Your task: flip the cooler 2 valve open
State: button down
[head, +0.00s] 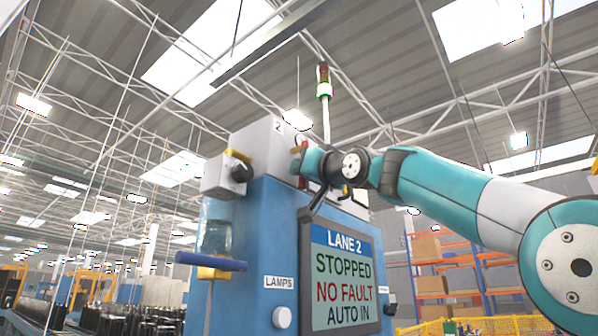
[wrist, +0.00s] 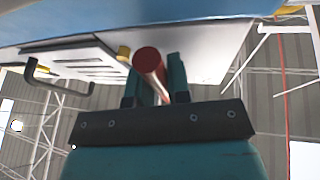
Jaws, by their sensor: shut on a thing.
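A red-ended lever (wrist: 147,61) with a pale rod sits between the two teal fingers of my gripper (wrist: 156,75) in the wrist view. The fingers are shut on it, near the pale underside of a cabinet part. In the head view my gripper (head: 303,161) is at the upper front of the blue cabinet (head: 255,225), just below and right of a grey box marked 2 (head: 262,139). Only small red bits show beside the gripper there. My wrist hides most of the lever, and no cooler label is readable.
The cabinet's screen (head: 342,280) reads LANE 2, STOPPED, NO FAULT, AUTO IN. A black knob (head: 241,172) and a clear bowl (head: 215,235) with a blue bar handle (head: 210,262) are on its left. The wrist view shows a black handle (wrist: 32,75) at left.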

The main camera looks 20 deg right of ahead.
jog(key=shift+w+d+n+y, duration=0.1)
jog(key=shift+d+n+y, duration=0.3)
jog(key=shift+n, duration=0.4)
jog(key=shift+r, duration=0.1)
jog(key=c, duration=1.1)
grip_release()
jog(key=b+v, duration=0.9)
jog(key=v, duration=0.8)
jog(key=shift+d, duration=0.15)
